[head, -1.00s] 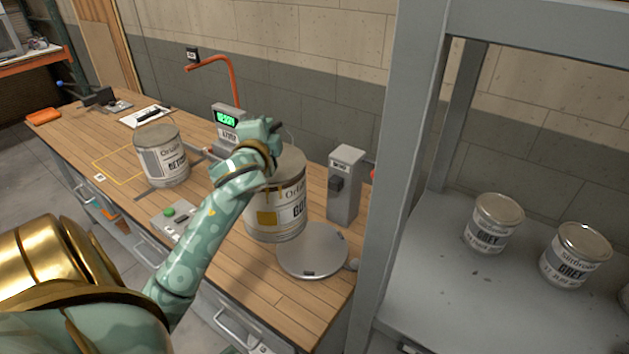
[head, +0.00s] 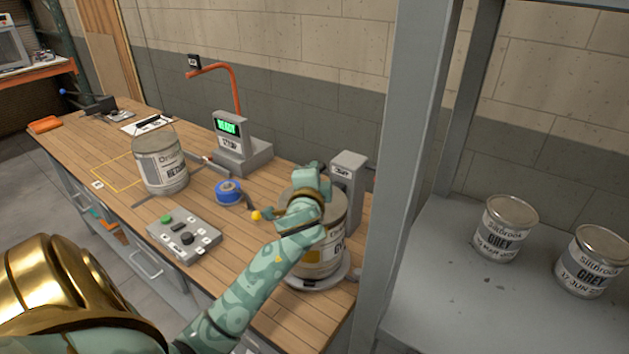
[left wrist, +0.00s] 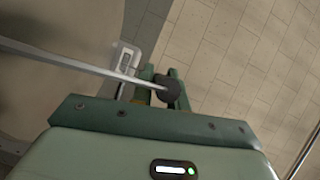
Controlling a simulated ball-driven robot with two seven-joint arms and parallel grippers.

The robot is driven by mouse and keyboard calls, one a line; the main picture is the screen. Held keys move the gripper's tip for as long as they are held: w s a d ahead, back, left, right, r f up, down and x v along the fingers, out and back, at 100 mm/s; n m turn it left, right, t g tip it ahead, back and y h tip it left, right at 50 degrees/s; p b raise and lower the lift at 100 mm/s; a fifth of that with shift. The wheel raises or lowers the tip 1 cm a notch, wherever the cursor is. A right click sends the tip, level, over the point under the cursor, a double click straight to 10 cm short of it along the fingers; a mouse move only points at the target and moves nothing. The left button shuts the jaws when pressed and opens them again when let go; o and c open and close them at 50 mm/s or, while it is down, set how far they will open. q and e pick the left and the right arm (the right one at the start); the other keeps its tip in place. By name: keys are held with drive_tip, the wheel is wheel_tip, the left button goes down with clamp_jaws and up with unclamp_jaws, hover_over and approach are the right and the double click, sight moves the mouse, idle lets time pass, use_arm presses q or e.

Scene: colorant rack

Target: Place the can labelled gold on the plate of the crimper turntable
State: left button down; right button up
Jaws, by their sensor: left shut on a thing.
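The gold can (head: 320,262), a large grey pail with a yellow patch and a label partly hidden by my arm, stands upright over the crimper turntable plate (head: 323,284). Its base looks on the plate or just above it; I cannot tell which. My left gripper (head: 311,182) is above the can's top, shut on its wire handle. In the left wrist view the fingers (left wrist: 165,86) close around a dark grip on the wire, with the can (left wrist: 45,95) at the left. My right gripper is not in view.
Another can (head: 160,165) stands at the left on the bench. A button box (head: 184,240), a blue roll (head: 228,192) and a scale display (head: 230,127) reading READY are nearby. The crimper post (head: 347,185) is close behind the can. A grey shelf post (head: 410,150) rises at the right.

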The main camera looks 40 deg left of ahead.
use_arm(q)
drive_tip(key=shift+f, duration=0.35)
drive_tip(key=c, duration=1.4)
unclamp_jaws()
drive_tip(key=shift+f, duration=0.15)
drive_tip(key=shift+o, duration=0.2)
drive_tip(key=shift+s+d, duration=0.1)
drive_tip(key=shift+s, duration=0.05)
drive_tip(key=v, duration=1.1)
drive_tip(key=shift+s+d+r, duration=0.2)
drive_tip(key=shift+s+r, duration=0.05)
drive_tip(key=shift+s, duration=0.05)
drive_tip(key=shift+f, duration=0.1)
